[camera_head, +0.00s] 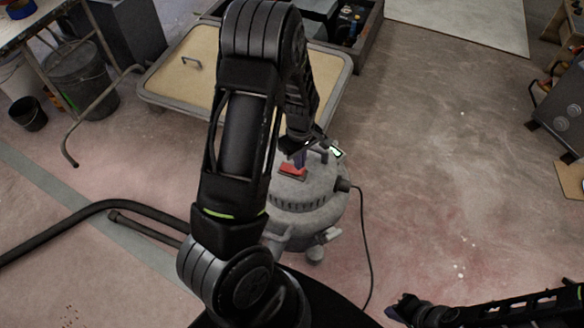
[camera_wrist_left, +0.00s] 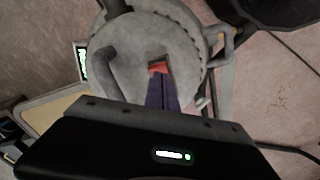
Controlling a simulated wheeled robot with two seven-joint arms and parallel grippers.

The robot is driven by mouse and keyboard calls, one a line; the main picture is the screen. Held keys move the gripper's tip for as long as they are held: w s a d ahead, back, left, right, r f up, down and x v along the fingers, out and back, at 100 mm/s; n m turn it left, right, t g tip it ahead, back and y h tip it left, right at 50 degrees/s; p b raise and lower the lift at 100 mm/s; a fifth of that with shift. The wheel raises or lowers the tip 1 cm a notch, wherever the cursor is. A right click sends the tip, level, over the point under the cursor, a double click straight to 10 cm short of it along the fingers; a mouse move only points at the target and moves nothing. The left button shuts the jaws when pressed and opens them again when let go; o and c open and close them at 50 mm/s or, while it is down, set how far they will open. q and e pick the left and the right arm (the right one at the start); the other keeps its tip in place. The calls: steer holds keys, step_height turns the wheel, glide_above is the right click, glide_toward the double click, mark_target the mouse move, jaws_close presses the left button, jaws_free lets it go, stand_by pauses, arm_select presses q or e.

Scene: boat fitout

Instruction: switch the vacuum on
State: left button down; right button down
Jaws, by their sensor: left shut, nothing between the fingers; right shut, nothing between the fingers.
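The vacuum (camera_head: 318,215) is a round grey canister standing on the floor in the middle of the head view. A red switch (camera_head: 292,171) sits on its top; it also shows in the left wrist view (camera_wrist_left: 158,69). My left gripper (camera_head: 299,160) is shut and empty, pointing down at the red switch. In the left wrist view its purple fingers (camera_wrist_left: 162,92) overlap the switch's near edge and hide part of it; I cannot tell whether they touch it. My right gripper (camera_head: 398,309) is at the bottom right of the head view, shut and away from the vacuum.
A black hose (camera_head: 92,209) and a tube lie on the floor at the left. A black cord (camera_head: 368,250) runs from the vacuum's right side. A beige-topped cart (camera_head: 185,75) stands behind, and buckets (camera_head: 78,75) stand at the left. The floor at the right is mostly clear.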

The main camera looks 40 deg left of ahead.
arm_select(q)
steer(key=shift+f+b, duration=0.65)
steer(key=shift+f, duration=0.3)
steer(key=shift+r, duration=0.1)
step_height(320, 180, up, 7)
steer(key=p, duration=0.6)
stand_by(0.4)
stand_by(0.5)
